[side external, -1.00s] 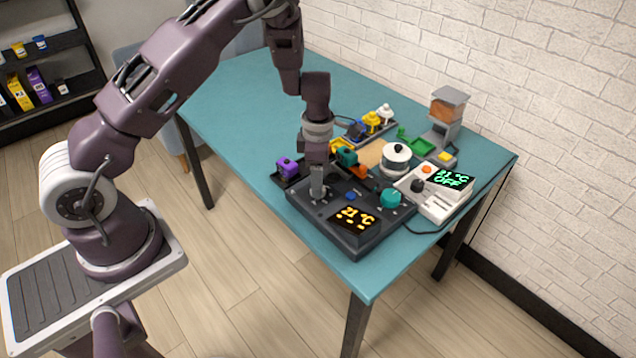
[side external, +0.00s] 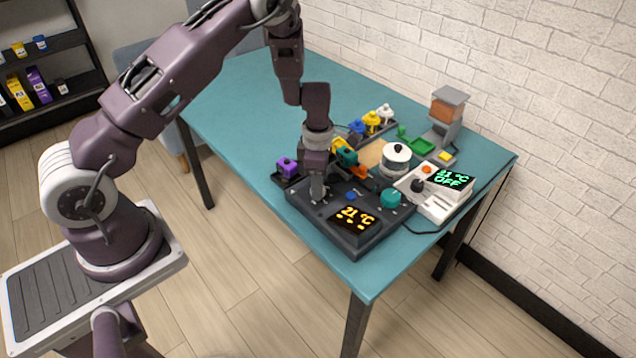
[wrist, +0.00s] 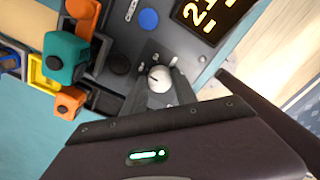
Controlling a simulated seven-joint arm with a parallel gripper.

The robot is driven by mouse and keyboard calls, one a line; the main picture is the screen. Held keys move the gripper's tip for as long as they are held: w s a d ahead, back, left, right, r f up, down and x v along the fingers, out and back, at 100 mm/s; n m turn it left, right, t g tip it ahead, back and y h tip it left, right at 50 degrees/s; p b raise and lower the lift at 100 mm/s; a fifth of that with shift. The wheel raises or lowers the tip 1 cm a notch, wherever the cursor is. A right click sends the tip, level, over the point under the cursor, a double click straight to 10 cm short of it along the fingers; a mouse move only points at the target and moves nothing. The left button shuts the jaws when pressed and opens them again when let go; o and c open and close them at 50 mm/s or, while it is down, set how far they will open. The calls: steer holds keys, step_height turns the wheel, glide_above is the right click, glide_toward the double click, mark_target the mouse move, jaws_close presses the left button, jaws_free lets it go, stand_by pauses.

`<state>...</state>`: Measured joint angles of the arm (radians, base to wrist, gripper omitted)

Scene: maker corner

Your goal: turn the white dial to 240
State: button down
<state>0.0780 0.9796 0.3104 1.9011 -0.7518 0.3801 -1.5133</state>
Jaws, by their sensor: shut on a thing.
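The white dial (wrist: 160,78) sits on a dark control panel (side external: 299,212), between my two fingers. My gripper (wrist: 160,86) is shut on the dial, with a finger on either side of it. In the side view my gripper (side external: 318,196) reaches down to the panel's left part and hides the dial. Small pale marks surround the dial in the wrist view, but I cannot read its setting. The panel's display (side external: 355,218) shows 21 °C in orange above a row of dashes.
A white device (side external: 436,205) with a green display reading 21 °C OFF stands to the right. Purple (side external: 287,166) and teal (side external: 346,156) pieces stand behind the panel.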

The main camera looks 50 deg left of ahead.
steer(key=m, duration=1.2)
steer(key=shift+m, duration=0.3)
steer(key=m, duration=0.3)
steer(key=shift+m, duration=0.3)
steer(key=m, duration=0.3)
steer(key=shift+m, duration=0.3)
steer(key=m, duration=0.3)
steer(key=shift+m, duration=0.3)
steer(key=m, duration=0.5)
steer(key=shift+m, duration=0.7)
